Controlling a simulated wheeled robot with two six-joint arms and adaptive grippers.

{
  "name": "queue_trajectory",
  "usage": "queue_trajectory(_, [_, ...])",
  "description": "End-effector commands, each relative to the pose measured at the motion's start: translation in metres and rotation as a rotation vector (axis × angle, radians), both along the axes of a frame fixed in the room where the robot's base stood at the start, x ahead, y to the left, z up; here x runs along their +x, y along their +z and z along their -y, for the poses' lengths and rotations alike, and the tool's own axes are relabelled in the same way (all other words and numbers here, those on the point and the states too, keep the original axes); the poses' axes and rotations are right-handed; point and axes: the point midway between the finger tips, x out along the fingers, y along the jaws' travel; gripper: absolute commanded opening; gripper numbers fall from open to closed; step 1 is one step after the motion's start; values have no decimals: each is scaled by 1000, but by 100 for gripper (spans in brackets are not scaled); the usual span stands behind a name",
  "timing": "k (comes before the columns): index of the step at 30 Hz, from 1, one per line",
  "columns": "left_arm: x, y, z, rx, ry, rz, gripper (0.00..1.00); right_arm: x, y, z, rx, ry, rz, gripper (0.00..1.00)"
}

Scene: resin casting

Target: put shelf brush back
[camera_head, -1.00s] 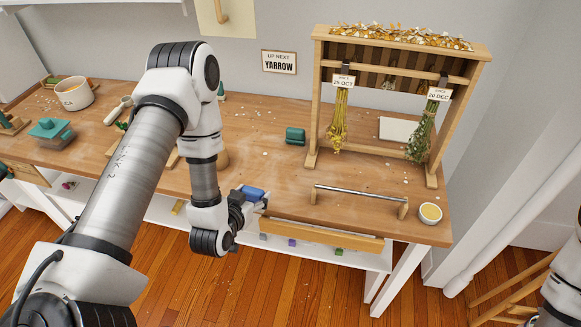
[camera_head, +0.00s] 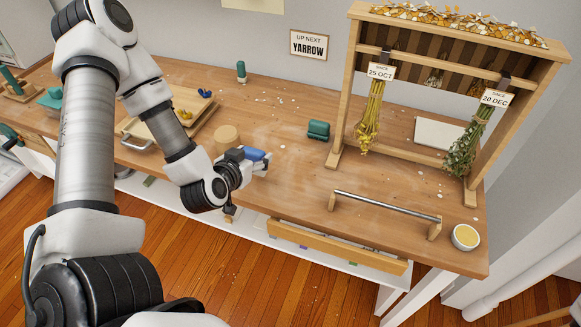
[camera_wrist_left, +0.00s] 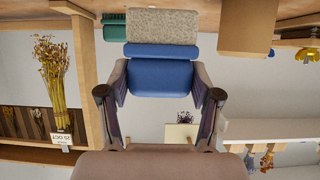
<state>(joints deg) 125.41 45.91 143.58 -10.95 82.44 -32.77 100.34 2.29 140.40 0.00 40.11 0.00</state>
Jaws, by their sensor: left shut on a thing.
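My left gripper (camera_head: 252,163) is shut on a blue block (camera_head: 255,154), which looks like the shelf brush. In the left wrist view the blue block (camera_wrist_left: 160,78) sits between both fingers, with a grey-beige speckled pad (camera_wrist_left: 162,26) on its far side. I cannot tell whether the pad touches the tabletop. My right gripper is out of view.
A teal ribbed object (camera_head: 318,130) lies on the wooden table (camera_head: 285,185). The wooden drying rack (camera_head: 343,95) with hanging flower bunches stands right. A metal bar on wooden feet (camera_head: 385,206) and a yellow-filled bowl (camera_head: 465,237) are front right. A tray (camera_head: 150,135) lies left.

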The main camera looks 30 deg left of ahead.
Motion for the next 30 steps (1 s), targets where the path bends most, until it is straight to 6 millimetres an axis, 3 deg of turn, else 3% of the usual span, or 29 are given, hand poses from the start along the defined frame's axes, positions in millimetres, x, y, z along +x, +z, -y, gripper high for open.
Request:
queue_trajectory(1, [10, -12, 8, 9, -9, 7, 30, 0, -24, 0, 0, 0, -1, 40])
queue_trajectory(6, [38, -14, 29, 10, -5, 8, 30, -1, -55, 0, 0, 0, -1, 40])
queue_trajectory(8, [48, -5, 35, 11, -5, 2, 30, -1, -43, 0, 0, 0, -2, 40])
queue_trajectory(15, [76, -9, 57, 3, 1, 2, 30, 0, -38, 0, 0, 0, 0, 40])
queue_trajectory(22, [77, -43, 58, 1, 4, -1, 30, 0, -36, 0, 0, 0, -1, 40])
queue_trajectory(30, [77, -46, 57, 0, 4, 2, 30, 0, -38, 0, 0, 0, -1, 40])
